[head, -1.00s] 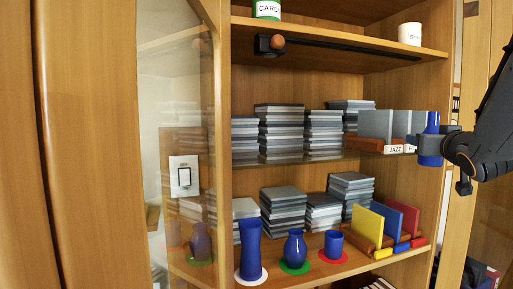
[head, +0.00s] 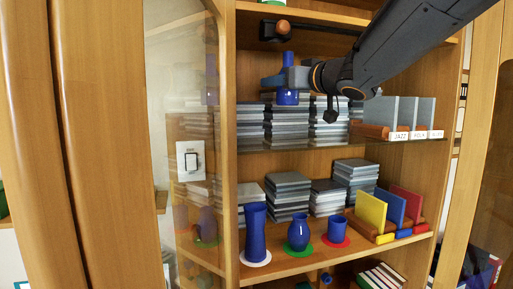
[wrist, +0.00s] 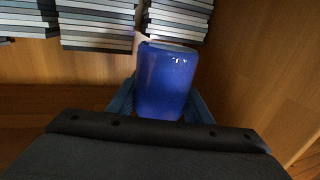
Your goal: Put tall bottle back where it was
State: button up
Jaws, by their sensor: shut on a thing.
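A blue bottle (head: 288,97) with a narrow neck is upright in my gripper (head: 286,80), raised off any shelf. The gripper is shut around it, in front of the upper-middle part of the cabinet. In the wrist view the blue bottle (wrist: 165,80) fills the space between the fingers (wrist: 163,105).
Below stand a tall blue vase (head: 255,232) on a white coaster, a round blue vase (head: 298,232) on a green one and a blue cup (head: 337,229) on a red one. Disc stacks (head: 328,122) fill the shelf behind. A glass door (head: 190,120) is left.

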jog(key=a+n+g+y, duration=0.1)
jog(key=a+n+y, duration=0.1)
jog(key=a, duration=0.5)
jog(key=shift+y, duration=0.3)
jog(key=shift+s+a+f+p, duration=0.1)
jog(key=shift+s+f+p, duration=0.05)
jog(key=shift+f, duration=1.5)
jog(key=shift+s+a+f+p, duration=0.1)
jog(key=shift+s+f+p, duration=0.1)
jog(key=shift+f, duration=1.4)
jog(key=shift+s+f+p, duration=0.15)
jog(key=shift+f, duration=1.5)
jog(key=shift+f, duration=0.15)
jog(key=o, duration=1.3)
jog(key=shift+r, duration=0.2)
jog(key=b+v, duration=0.2)
jog(key=v, duration=1)
jog(key=shift+r, duration=0.1)
